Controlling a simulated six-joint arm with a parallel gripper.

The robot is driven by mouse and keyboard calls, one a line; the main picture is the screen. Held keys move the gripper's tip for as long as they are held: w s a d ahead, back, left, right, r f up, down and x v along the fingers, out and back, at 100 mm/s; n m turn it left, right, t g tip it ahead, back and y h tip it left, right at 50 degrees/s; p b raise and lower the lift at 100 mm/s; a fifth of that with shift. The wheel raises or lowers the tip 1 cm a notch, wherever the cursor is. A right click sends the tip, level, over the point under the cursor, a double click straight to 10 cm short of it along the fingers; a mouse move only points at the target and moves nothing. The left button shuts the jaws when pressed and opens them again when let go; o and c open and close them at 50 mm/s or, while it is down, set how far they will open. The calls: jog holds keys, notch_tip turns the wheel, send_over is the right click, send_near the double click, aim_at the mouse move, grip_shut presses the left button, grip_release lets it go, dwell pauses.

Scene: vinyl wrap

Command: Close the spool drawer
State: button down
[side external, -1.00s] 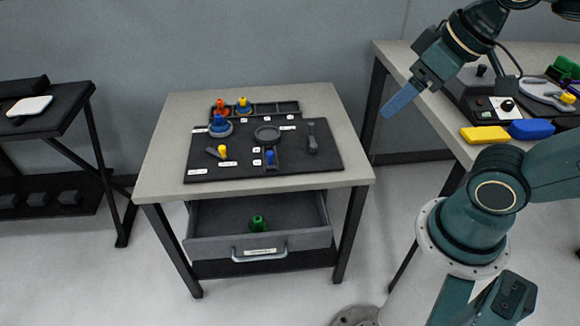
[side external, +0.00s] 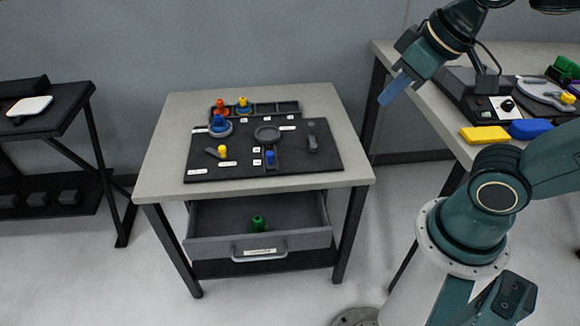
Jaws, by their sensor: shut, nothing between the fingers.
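The spool drawer (side external: 212,248) is a grey drawer under the small table, pulled out toward the camera. A pale bar handle (side external: 260,254) with a label is on its front. A green spool (side external: 258,224) stands inside it. My gripper (side external: 386,101) is shut and empty, with blue fingers pointing down-left. It is in the air to the right of the table, well above and to the right of the drawer, touching nothing.
The table top (side external: 165,178) carries a black mat (side external: 310,168) with spools, a tray and small tools. A right bench holds a yellow block (side external: 484,134) and a blue block (side external: 531,129). A dark stand (side external: 60,121) is at left. Floor before the drawer is clear.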

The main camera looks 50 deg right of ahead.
jog(key=w+a+f+n+h, duration=0.1)
jog(key=w+a+f, duration=0.4)
jog(key=w+f, duration=0.15)
jog(key=w+a+f+n, duration=0.1)
jog(key=w+a+f, duration=0.45)
jog(key=w, duration=0.25)
jog(key=a+f+n+t, duration=0.1)
jog(key=a+f+n, duration=0.2)
jog(key=a+f, duration=0.4)
jog(key=a+f+n, duration=0.2)
jog(key=a+f, duration=0.5)
jog(key=f, duration=0.8)
jog(key=shift+s+a+n+t, duration=0.15)
jog(key=shift+s+n+t, duration=0.05)
jog(key=shift+n+t, duration=0.2)
jog(key=shift+w+f, duration=0.1)
jog(key=shift+f, duration=0.1)
send_near(226, 247)
jog(key=shift+x, duration=2.3)
